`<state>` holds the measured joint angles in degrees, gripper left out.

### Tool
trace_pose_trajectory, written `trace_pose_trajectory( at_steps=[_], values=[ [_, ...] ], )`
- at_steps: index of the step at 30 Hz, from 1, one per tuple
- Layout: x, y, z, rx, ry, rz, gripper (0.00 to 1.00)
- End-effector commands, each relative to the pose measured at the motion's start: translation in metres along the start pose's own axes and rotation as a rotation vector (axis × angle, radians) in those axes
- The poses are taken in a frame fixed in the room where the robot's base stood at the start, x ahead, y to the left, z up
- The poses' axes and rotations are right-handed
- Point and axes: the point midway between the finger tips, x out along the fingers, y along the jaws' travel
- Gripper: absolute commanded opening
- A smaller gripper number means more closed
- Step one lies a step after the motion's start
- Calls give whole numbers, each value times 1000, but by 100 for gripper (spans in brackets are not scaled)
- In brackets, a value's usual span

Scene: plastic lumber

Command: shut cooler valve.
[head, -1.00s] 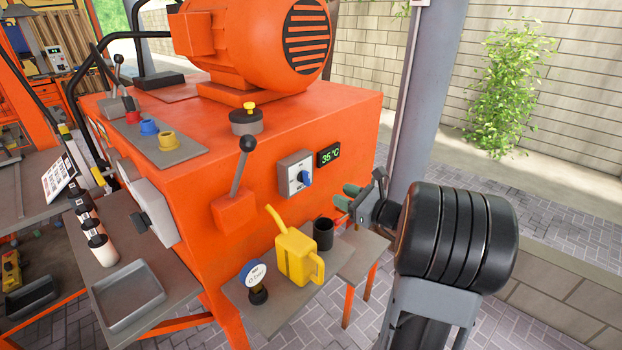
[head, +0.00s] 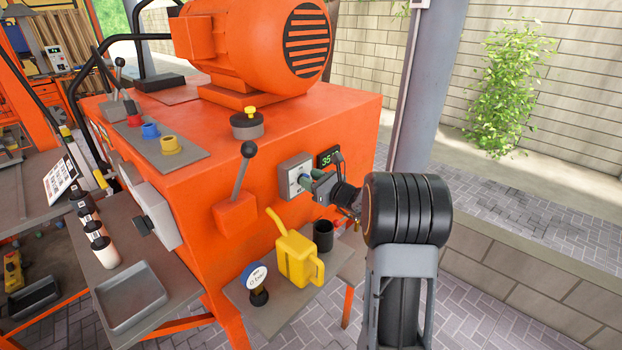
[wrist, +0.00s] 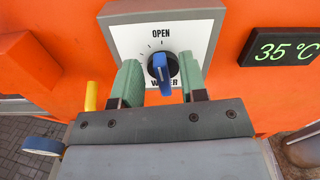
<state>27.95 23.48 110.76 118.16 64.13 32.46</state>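The cooler valve is a blue knob (wrist: 161,68) on a white square plate (wrist: 122,35) marked "OPEN" at the top and a partly hidden word, "W…ER", below. The plate is on the orange machine's side and also shows in the head view (head: 291,178). In the wrist view the knob's pointer stands about upright, tilted slightly. My gripper (wrist: 158,82) is open, with one green finger to each side of the knob and a gap on both sides. In the head view my gripper (head: 309,177) is right at the plate and hides most of the knob.
A display (wrist: 283,48) reading 35 °C is right of the plate. Below, a shelf holds a yellow watering can (head: 296,258), a black cup (head: 323,236) and a round gauge (head: 256,280).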

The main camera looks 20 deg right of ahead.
Motion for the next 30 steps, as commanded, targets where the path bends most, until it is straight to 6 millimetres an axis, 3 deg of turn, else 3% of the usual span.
trace_pose_trajectory(
  at_steps=[11,23,30],
  values=[
    [3,0,0,-1,0,0,38],
    [3,0,0,-1,0,0,0],
    [3,0,-1,-7,-1,0,0]
  ],
)
